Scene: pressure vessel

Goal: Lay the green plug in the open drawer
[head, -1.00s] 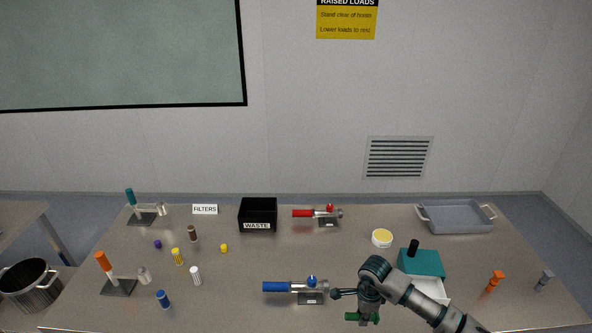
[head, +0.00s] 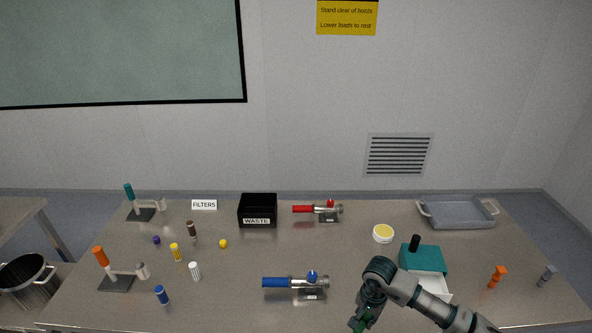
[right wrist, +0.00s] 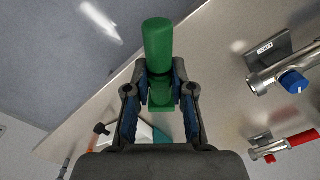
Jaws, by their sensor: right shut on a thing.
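My right gripper (right wrist: 160,88) is shut on the green plug (right wrist: 158,48), whose thick rounded end sticks out beyond the fingers in the right wrist view. In the head view the plug (head: 357,324) shows only in part, below my right gripper (head: 361,315) at the near edge of the table. The teal drawer unit (head: 421,258) with a black knob on top stands to the right of the gripper. Its white drawer (head: 431,283) is open toward the near side, partly hidden by my right arm. My left gripper is not in view.
A blue-handled valve (head: 292,283) lies just left of the gripper, and a red-handled valve (head: 318,209) stands behind it. A yellow-topped round tub (head: 383,233) is behind the drawer unit.

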